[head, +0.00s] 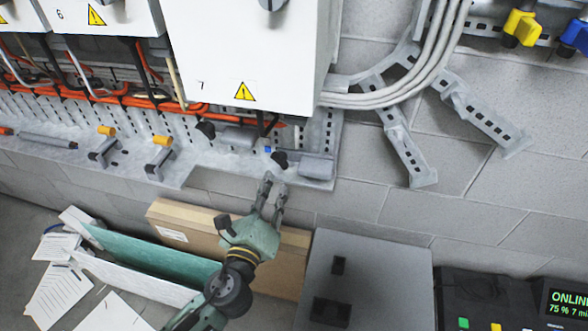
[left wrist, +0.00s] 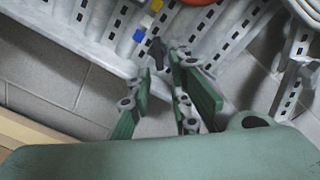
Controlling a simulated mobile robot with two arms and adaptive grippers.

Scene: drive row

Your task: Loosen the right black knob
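The right black knob (head: 279,158) sits on the perforated grey rail below the white cabinets, beside a small blue piece (head: 268,149) and a grey block (head: 316,167). A second black knob (head: 206,130) is farther left. My left gripper (head: 273,183) is just below the right knob, its fingers apart and pointing up at it. In the left wrist view, the dark knob (left wrist: 157,51) shows just beyond the gap between the open fingers (left wrist: 160,70). I cannot tell whether a finger touches it. My right gripper is out of view.
A white cabinet (head: 245,50) hangs above the knobs. Orange cables (head: 150,98) run along the rail. Orange-tipped levers (head: 160,150) stick out at the left. Below are a cardboard box (head: 185,218), a grey case (head: 370,265) and binders with papers (head: 150,260).

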